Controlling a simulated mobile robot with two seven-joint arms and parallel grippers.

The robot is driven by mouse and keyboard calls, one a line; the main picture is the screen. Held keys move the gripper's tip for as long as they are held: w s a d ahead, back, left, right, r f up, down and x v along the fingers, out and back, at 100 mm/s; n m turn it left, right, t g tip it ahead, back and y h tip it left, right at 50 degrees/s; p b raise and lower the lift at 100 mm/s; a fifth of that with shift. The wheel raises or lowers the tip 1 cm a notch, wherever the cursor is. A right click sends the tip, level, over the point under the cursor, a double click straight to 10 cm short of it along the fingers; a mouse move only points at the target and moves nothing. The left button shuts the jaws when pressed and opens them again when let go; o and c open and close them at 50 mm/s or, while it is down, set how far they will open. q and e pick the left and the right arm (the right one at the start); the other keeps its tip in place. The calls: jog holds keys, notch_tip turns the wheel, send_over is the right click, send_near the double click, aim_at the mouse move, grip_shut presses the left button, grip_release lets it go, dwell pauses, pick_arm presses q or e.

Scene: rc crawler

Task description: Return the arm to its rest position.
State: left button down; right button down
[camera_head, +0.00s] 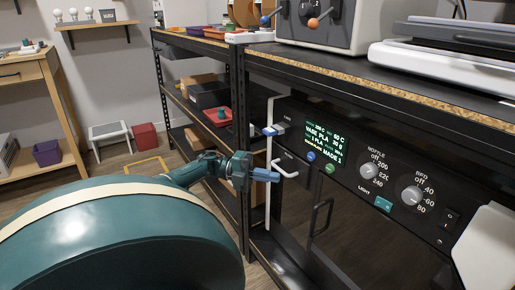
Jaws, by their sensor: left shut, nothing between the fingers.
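My left arm, teal, reaches in from the left. Its gripper (265,174) has blue fingertips that are shut with nothing between them. The fingertips are in front of the black machine's front panel (345,200), close to a white curved handle (291,174). I cannot tell whether they touch it. A large teal and cream part of my own arm fills the lower left. My right gripper is not in view.
The panel has a lit green display (324,143), a blue-tipped lever (273,130), and two dials, nozzle (382,168) and bed (411,195). A black shelf unit (239,95) stands behind the gripper.

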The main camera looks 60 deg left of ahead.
pick_arm(q)
jog(key=shift+v, duration=2.05)
